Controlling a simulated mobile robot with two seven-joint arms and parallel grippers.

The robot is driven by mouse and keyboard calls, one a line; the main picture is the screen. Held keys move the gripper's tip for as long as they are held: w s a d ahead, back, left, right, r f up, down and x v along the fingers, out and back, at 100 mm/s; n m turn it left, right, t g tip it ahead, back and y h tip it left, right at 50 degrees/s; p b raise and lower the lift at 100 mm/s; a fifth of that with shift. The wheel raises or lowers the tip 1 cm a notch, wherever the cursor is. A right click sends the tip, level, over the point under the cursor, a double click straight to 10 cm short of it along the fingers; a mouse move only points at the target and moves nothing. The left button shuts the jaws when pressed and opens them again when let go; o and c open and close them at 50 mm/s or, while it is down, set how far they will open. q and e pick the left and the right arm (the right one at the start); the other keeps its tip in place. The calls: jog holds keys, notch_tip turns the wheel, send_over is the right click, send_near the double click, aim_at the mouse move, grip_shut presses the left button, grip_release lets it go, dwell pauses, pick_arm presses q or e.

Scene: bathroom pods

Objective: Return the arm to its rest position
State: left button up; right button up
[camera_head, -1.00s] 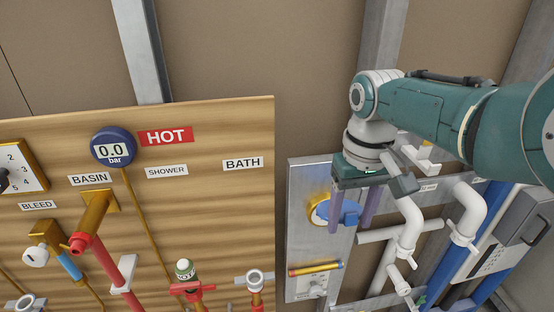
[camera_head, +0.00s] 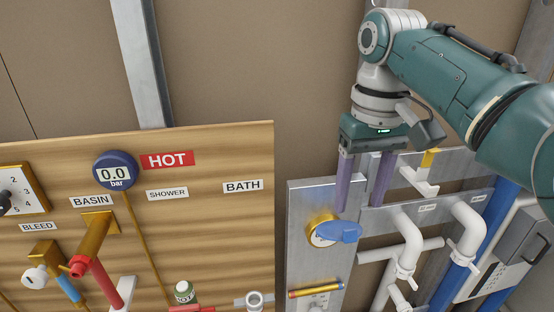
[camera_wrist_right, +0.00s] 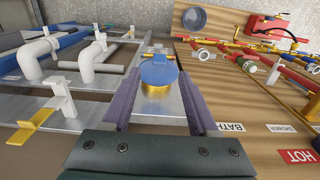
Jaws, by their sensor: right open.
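My right arm comes in from the right in the head view. Its gripper (camera_head: 361,203) points down with two purple fingers spread apart and nothing between them. The fingertips are just above and behind a blue-handled brass valve (camera_head: 340,231) on a grey metal panel. In the right wrist view the open fingers frame the same valve's blue handle (camera_wrist_right: 158,71), with a visible gap on both sides. My left gripper is not in view.
A wooden board (camera_head: 215,230) with a pressure gauge (camera_head: 115,174), labels and red and brass pipes stands to the left.

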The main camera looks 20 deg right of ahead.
dwell(0.4)
jog(key=s+a+f+n+t+h+p, duration=0.1)
jog(key=s+a+f+n+p, duration=0.2)
jog(key=s, duration=0.7)
jog(key=s+a+r+n+t+p, duration=0.1)
jog(key=s+a+r, duration=0.1)
jog(key=s, duration=0.4)
jog(key=s+a+r+t+y+p, duration=0.1)
jog(key=s+a+r, duration=0.2)
jog(key=s+r, duration=0.1)
jog(key=shift+s+a+r+n+p, duration=0.3)
jog(key=shift+s+n, duration=0.1)
jog(key=shift+s, duration=0.45)
